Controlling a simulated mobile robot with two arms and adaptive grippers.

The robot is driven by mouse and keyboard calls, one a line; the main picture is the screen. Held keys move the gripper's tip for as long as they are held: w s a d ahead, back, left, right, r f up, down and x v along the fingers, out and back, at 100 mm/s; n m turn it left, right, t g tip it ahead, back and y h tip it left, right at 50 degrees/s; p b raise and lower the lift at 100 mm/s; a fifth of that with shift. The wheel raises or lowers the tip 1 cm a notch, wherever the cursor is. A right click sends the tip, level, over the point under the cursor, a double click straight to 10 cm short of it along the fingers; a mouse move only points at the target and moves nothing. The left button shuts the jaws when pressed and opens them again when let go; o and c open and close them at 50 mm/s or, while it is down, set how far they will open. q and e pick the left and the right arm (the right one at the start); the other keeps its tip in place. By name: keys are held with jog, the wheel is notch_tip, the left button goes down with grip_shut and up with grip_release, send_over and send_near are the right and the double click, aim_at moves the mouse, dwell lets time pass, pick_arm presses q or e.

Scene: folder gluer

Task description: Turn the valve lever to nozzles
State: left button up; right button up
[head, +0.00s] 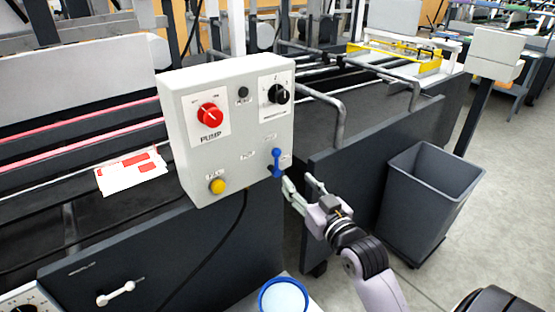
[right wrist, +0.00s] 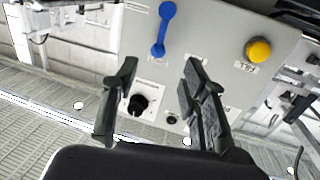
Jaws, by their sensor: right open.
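The blue valve lever (head: 276,161) is on the lower right of the light grey control box (head: 190,140). It stands close to upright in the head view, among small labels too blurred to read. My right gripper (head: 299,183) is open just below and to the right of the lever, with nothing between its fingers. In the right wrist view the lever (right wrist: 163,30) lies beyond the gap between the open fingers (right wrist: 163,72). It is not between them, and I see no contact. My left gripper is not in view.
The box also has a red pump knob (head: 209,115), a black knob (head: 278,94) and a yellow button (head: 217,186). A dark bin (head: 420,200) stands on the floor at right. A blue-rimmed container (head: 283,283) is at the bottom. A tube rail (head: 339,122) is right of the box.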

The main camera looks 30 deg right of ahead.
aim_at(277, 159)
jog(key=w, duration=0.3)
jog(key=w+d, duration=0.1)
jog(key=w, duration=0.3)
jog(key=w+p, duration=0.1)
jog(key=w, duration=0.3)
jog(key=shift+w+d, duration=0.15)
jog(key=shift+w, duration=0.1)
grip_shut()
dwell(0.3)
